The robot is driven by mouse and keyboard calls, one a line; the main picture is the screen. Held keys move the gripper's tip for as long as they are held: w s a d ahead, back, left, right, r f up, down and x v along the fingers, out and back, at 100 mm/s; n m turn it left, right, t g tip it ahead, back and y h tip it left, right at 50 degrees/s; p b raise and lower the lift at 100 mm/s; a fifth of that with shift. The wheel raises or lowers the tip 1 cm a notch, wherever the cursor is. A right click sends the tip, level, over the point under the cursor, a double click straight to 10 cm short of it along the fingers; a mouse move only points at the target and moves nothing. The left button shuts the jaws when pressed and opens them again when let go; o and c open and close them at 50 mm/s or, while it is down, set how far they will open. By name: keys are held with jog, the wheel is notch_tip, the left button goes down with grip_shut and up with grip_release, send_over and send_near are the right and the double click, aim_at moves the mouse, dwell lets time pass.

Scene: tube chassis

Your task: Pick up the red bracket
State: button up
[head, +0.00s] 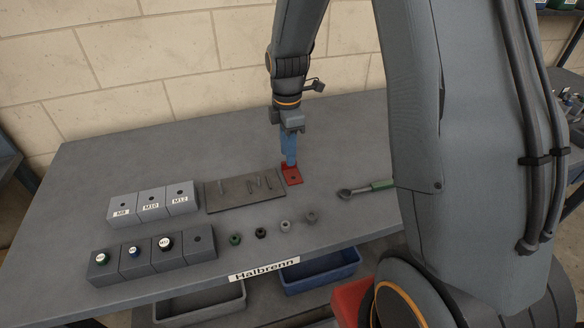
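The red bracket (293,176) lies on the grey workbench just right of the dark plate. Its flat part has a dark hole, and a short raised part stands at its back edge. My gripper (290,163) points down with blue fingers, and its tips reach the raised part of the bracket from above. The fingers overlap into one blue shape in the head view, so I cannot tell whether they are apart or closed on the bracket. The fingers hide some of the bracket's back side.
A dark plate (245,190) with raised marks lies left of the bracket. Labelled light blocks (152,204) and darker blocks (153,258) stand further left. Several nuts (260,233) lie in front. A green-handled wrench (366,188) lies right. Bins (320,274) sit below the bench's front edge.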

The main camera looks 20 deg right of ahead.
aim_at(292, 172)
jog(key=shift+d+f, duration=0.1)
jog(key=shift+f, duration=1.2)
grip_shut()
